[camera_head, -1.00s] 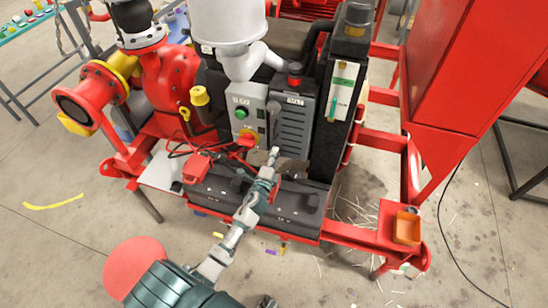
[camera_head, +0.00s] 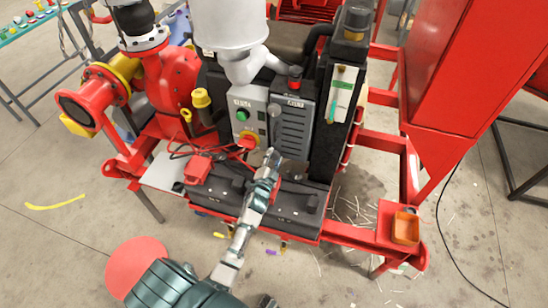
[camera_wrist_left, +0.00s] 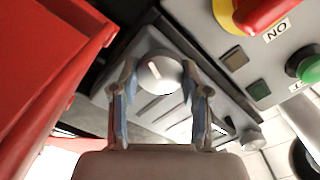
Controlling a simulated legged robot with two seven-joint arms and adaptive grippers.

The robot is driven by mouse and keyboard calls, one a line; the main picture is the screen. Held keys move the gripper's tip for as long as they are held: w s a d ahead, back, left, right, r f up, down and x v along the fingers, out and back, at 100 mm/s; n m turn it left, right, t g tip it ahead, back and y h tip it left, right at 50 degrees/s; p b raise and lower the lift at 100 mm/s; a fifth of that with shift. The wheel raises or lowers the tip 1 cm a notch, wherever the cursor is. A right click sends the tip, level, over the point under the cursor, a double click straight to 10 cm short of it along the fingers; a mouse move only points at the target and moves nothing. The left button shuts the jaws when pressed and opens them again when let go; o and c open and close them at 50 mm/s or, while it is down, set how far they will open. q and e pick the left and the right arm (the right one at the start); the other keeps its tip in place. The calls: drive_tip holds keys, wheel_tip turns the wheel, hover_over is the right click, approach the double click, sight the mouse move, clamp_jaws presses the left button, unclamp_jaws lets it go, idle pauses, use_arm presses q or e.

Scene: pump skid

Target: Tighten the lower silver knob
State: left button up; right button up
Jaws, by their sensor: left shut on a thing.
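The lower silver knob (camera_wrist_left: 158,72) sits on the grey louvred panel and has a white mark on its face. In the left wrist view it lies between the two fingers of my left gripper (camera_wrist_left: 158,90), which is shut on it. In the head view my left gripper (camera_head: 272,158) reaches the bottom of the panel (camera_head: 293,125), and its fingers hide the lower knob. A second silver knob (camera_head: 274,110) is higher on the panel; it also shows in the left wrist view (camera_wrist_left: 250,138). My right gripper is not in view.
Left of the panel is a control box with a green button (camera_head: 242,115) and a red-and-yellow switch (camera_head: 247,140). Black boxes (camera_head: 295,205) lie below. A red cabinet (camera_head: 455,70) stands at right.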

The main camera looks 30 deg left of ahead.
use_arm(q)
drive_tip(key=shift+s+f+n, duration=0.1)
drive_tip(key=shift+f+n, duration=0.25)
drive_tip(key=shift+n, duration=0.05)
drive_tip(key=o, duration=1)
drive_tip(key=shift+o, duration=0.7)
drive_tip(key=shift+a, duration=0.1)
drive_tip(key=v, duration=1.1)
drive_tip(key=shift+s+d, duration=0.2)
drive_tip(key=shift+s, duration=0.15)
